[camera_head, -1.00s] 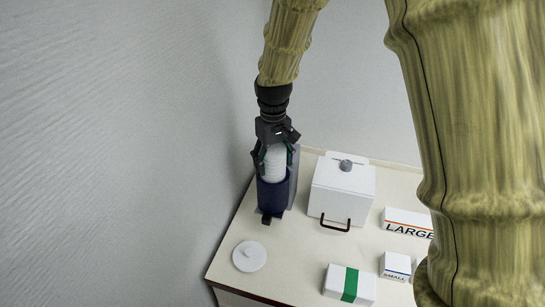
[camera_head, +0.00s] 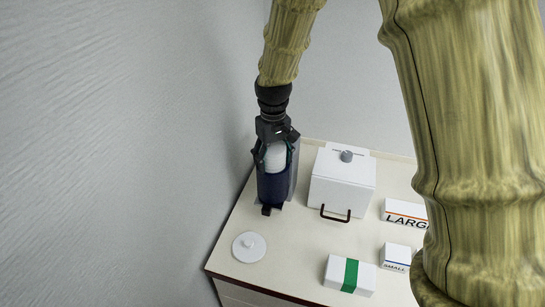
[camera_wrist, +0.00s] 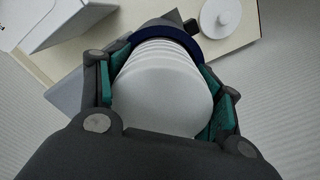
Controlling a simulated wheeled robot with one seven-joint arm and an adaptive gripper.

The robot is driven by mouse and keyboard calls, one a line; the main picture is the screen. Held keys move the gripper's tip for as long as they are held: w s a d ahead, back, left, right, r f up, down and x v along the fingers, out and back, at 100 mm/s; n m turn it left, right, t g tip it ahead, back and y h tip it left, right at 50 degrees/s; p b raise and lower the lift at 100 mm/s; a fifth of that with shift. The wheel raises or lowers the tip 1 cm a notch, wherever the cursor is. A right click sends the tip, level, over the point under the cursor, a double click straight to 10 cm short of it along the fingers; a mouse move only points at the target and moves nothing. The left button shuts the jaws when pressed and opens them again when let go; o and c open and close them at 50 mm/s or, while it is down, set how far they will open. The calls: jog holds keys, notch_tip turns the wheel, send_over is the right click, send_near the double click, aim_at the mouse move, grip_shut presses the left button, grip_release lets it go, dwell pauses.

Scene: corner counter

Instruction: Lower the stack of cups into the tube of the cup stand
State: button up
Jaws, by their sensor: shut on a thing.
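The white stack of cups (camera_head: 275,158) is between the fingers of my gripper (camera_head: 274,150), which is shut on it. In the wrist view the stack (camera_wrist: 165,90) shows its ribbed rims between the green finger pads of my gripper (camera_wrist: 160,95). The dark blue tube of the cup stand (camera_head: 273,188) is below the gripper. The lower end of the stack is inside the tube's mouth and hidden. In the wrist view the tube's blue rim (camera_wrist: 168,33) curves around the far end of the stack.
A white box with a dark handle (camera_head: 342,185) stands right of the stand. A round white lid (camera_head: 249,247) lies in front. A green-banded box (camera_head: 350,275), a LARGE box (camera_head: 404,212) and a SMALL box (camera_head: 395,257) are on the counter (camera_head: 300,240). The wall is close on the left.

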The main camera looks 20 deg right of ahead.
jog(key=shift+s+f, duration=0.15)
jog(key=shift+f, duration=0.1)
jog(key=o, duration=1.6)
jog(key=shift+o, duration=0.2)
jog(key=shift+r, duration=0.1)
jog(key=shift+r+p, duration=1)
jog(key=shift+r, duration=4)
jog(key=shift+a, duration=0.1)
